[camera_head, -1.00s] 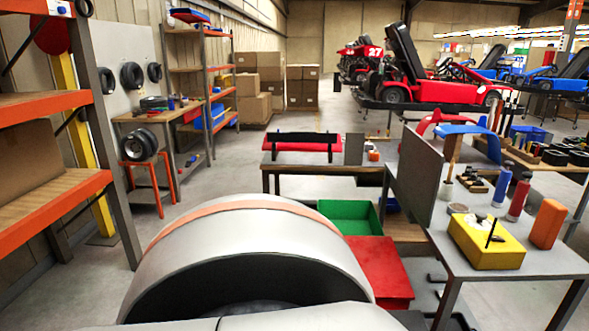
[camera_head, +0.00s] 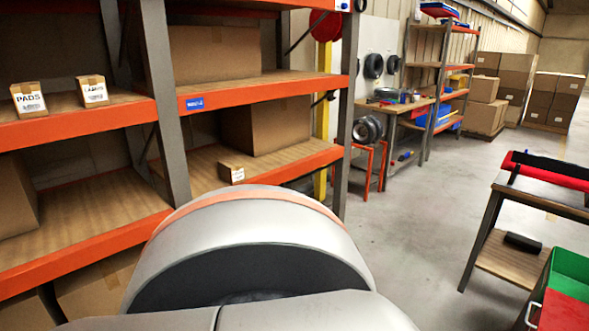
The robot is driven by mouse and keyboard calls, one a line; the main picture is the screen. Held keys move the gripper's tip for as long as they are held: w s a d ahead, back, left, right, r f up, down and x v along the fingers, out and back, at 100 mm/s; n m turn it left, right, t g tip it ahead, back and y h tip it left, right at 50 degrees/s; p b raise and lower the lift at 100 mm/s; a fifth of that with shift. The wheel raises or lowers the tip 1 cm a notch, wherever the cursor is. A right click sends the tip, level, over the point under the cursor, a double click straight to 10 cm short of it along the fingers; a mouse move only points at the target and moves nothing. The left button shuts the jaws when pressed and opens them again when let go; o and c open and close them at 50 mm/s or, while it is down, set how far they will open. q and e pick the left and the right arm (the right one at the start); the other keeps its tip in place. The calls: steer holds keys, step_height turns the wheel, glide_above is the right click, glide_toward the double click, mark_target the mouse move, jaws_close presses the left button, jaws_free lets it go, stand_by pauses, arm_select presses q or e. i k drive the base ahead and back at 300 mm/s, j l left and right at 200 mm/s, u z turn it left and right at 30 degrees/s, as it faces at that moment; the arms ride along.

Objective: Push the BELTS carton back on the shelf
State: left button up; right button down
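A small brown carton (camera_head: 231,173) stands at the front edge of the lower shelf board (camera_head: 190,160), right of the grey upright. Its white label is too small to read, so I cannot tell whether it is the BELTS carton. Two more small cartons stand on the upper left shelf board near its front edge. One is marked PADS (camera_head: 29,100); the label of the other carton (camera_head: 93,91) is not clearly legible. Neither of my grippers shows in this view.
Large cartons (camera_head: 280,125) stand on the orange-edged shelves, one behind the small lower carton. A grey upright (camera_head: 166,100) divides the bays. A workbench (camera_head: 540,195) and green bin (camera_head: 572,275) are at the right. Open floor (camera_head: 420,220) lies between.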

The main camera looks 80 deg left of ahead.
mark_target(231, 171)
steer(key=i+l+u, duration=0.1)
steer(key=u, duration=1.5)
